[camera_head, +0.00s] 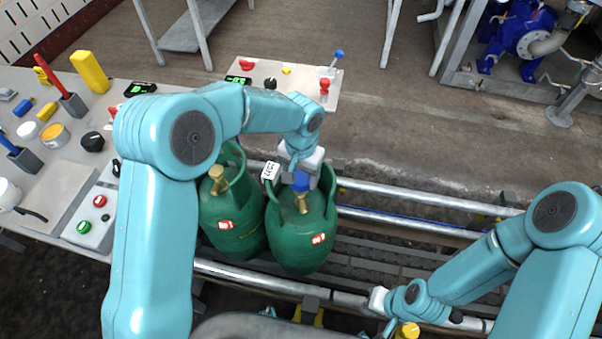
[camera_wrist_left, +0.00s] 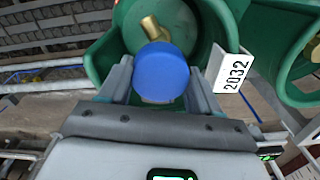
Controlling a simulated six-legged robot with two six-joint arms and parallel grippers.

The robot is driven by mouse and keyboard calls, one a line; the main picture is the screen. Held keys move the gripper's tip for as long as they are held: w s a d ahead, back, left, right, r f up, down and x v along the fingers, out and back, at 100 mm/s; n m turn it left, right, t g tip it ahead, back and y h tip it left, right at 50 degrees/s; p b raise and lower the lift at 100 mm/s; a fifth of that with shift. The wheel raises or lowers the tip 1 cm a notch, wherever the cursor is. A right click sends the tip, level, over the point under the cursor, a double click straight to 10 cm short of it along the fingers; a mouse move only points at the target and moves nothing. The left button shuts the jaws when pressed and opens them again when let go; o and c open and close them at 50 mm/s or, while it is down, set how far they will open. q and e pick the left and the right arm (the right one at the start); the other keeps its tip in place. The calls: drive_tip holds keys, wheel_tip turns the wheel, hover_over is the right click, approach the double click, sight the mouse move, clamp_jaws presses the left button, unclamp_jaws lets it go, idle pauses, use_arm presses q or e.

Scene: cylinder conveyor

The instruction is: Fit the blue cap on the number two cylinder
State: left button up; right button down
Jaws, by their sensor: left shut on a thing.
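Two green cylinders stand side by side on the conveyor: a right one (camera_head: 290,245) and a left one (camera_head: 225,228). Each has a collar and a brass valve; red-and-white labels are too small to read. My left gripper (camera_head: 300,172) is shut on the blue cap (camera_head: 301,182), inside the collar of the right cylinder. The cap is right at the brass valve (camera_head: 303,203); whether they touch is unclear. In the left wrist view the cap (camera_wrist_left: 161,72) sits between both fingers, with the brass valve (camera_wrist_left: 153,27) just beyond. My right gripper (camera_head: 378,300) is low at right, fingers unclear.
A white tag (camera_wrist_left: 233,72) reading 2032 is beside the collar. Conveyor rails (camera_head: 430,230) run right, with free rollers there. A bench (camera_head: 60,185) with tools and buttons is at left. A control panel (camera_head: 300,88) with a blue-topped lever stands behind.

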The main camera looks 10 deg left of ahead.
sight(301, 185)
use_arm(q)
drive_tip(key=shift+f+b, duration=1.95)
drive_tip(key=shift+f, duration=0.45)
drive_tip(key=o, duration=1.1)
wheel_tip(301, 185, up, 16)
drive_tip(key=shift+r+p, duration=0.2)
drive_tip(key=shift+p, duration=0.1)
